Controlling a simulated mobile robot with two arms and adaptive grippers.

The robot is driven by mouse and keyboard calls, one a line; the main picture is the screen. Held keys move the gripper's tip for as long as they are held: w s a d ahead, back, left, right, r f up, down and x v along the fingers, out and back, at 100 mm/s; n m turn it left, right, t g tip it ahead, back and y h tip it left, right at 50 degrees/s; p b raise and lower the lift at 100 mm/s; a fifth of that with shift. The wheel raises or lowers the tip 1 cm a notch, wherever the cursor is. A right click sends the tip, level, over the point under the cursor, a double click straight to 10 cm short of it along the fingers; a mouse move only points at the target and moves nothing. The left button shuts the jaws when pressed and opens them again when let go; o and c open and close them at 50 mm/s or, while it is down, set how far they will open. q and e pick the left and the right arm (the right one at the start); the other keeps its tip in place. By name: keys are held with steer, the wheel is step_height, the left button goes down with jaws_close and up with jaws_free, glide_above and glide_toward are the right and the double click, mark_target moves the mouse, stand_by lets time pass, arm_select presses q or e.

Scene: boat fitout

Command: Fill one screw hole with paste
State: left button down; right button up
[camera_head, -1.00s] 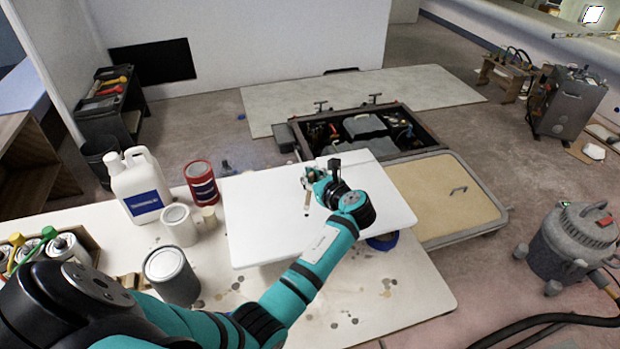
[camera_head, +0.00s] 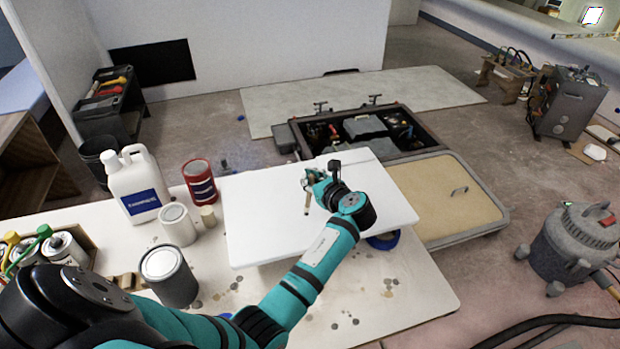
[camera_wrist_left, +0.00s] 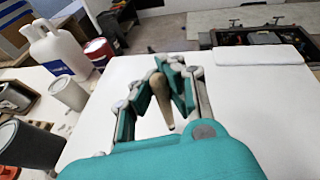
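My left gripper (camera_head: 316,184) is over the middle of a white panel (camera_head: 265,215) that lies on the worktable. It is shut on a slim tan wooden tool (camera_head: 307,204), which points down toward the panel. In the left wrist view the tool (camera_wrist_left: 161,92) sits between the teal fingers, with its narrow end downward. I cannot tell whether its tip touches the panel. No screw hole or paste can be made out on the panel; the gripper and arm cover part of it. My right gripper is not in view.
Left of the panel stand a white jug (camera_head: 137,186), a red can (camera_head: 200,182), a pale can (camera_head: 178,225) and a grey can (camera_head: 169,276). Beyond the panel is an open floor hatch (camera_head: 430,141). A tan hatch lid (camera_head: 445,205) lies to the right.

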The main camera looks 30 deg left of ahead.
arm_select(q)
steer(key=shift+f, duration=0.6)
stand_by(0.3)
stand_by(0.9)
steer(key=shift+f, duration=0.1)
stand_by(1.3)
step_height(320, 180, up, 7)
steer(key=p, duration=0.9)
stand_by(0.7)
